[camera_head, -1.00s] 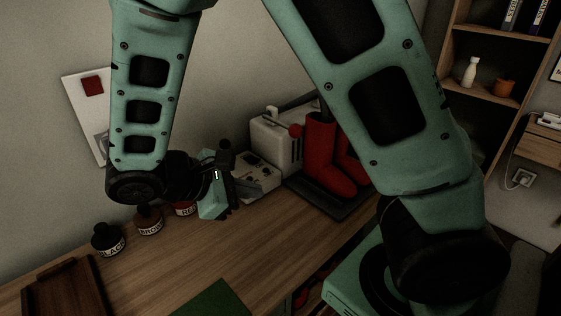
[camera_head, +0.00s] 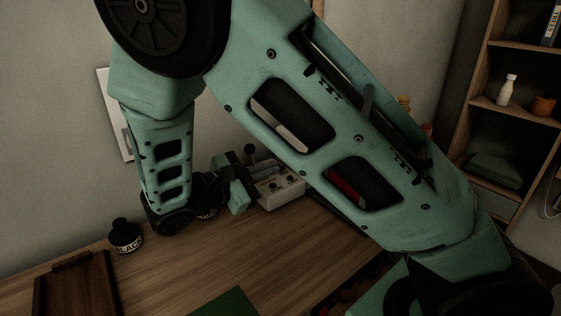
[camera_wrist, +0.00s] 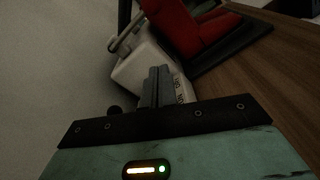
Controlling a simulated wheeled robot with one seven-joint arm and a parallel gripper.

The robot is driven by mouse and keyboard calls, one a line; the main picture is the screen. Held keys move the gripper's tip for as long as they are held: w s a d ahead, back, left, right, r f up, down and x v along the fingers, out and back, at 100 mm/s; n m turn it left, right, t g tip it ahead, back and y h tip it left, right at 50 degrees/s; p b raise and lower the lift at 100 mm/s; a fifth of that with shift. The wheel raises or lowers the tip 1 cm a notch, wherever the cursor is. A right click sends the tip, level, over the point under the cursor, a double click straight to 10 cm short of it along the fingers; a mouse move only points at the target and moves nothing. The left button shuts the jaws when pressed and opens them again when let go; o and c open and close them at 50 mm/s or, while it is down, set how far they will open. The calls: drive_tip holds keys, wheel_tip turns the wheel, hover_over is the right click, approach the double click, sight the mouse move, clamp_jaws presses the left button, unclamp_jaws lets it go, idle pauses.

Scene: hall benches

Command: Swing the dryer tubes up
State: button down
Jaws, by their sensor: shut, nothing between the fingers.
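The dryer appears to be the white box with a control panel (camera_head: 281,190) carrying small knobs, at the back of the bench. In the head view my arm covers most of it. In the wrist view its white housing (camera_wrist: 138,72) lies just past my fingers, with a pale rod and a dark post (camera_wrist: 124,14) above it. Red boots (camera_wrist: 190,28) stand on a dark tray beside it; only a bit of red (camera_head: 346,186) shows through my arm in the head view. My gripper (camera_wrist: 155,84) is shut and empty, close to the housing; contact cannot be told. I cannot make out the tubes clearly.
A bottle labelled BLACK (camera_head: 126,236) and a brown wooden tray (camera_head: 75,290) are at the left of the bench. A green mat (camera_head: 225,303) lies at the front. The wall is close behind. Shelves (camera_head: 505,120) stand at the right. The bench middle is clear.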

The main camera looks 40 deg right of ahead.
drive_tip(key=s+d+r+p, duration=0.1)
drive_tip(key=d+r, duration=0.1)
drive_tip(key=d, duration=0.8)
drive_tip(key=shift+s+r+p, duration=0.4)
drive_tip(key=shift+a+r, duration=0.1)
